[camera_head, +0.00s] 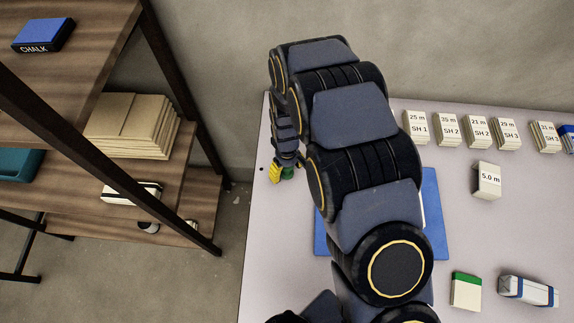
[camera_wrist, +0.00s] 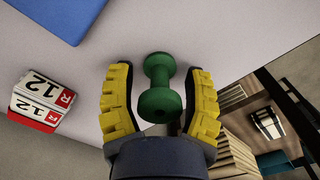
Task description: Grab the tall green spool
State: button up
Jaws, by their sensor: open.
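The green spool (camera_wrist: 159,88) shows in the wrist view between the two yellow-padded fingers of my gripper (camera_wrist: 160,100). It has a narrow waist and two wide round flanges. The fingers are open, with a gap on the left side and a smaller gap on the right. My arm hides most of the gripper there.
A red-and-white block marked R 12 (camera_wrist: 41,100) lies left of my gripper in the wrist view. A blue mat (camera_head: 437,215) lies partly under my arm. Labelled card stacks (camera_head: 449,130) line the table's back. A wooden shelf (camera_head: 150,205) stands left, beyond the table (camera_head: 262,270) edge.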

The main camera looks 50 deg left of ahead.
grip_shut()
jog(key=shift+r, duration=0.1)
jog(key=shift+r, duration=0.65)
jog(key=s+d+r, duration=0.6)
jog(key=d+r, duration=0.5)
jog(key=d, duration=0.1)
jog(key=shift+s+d+r, duration=0.2)
jog(key=shift+s+r, duration=0.1)
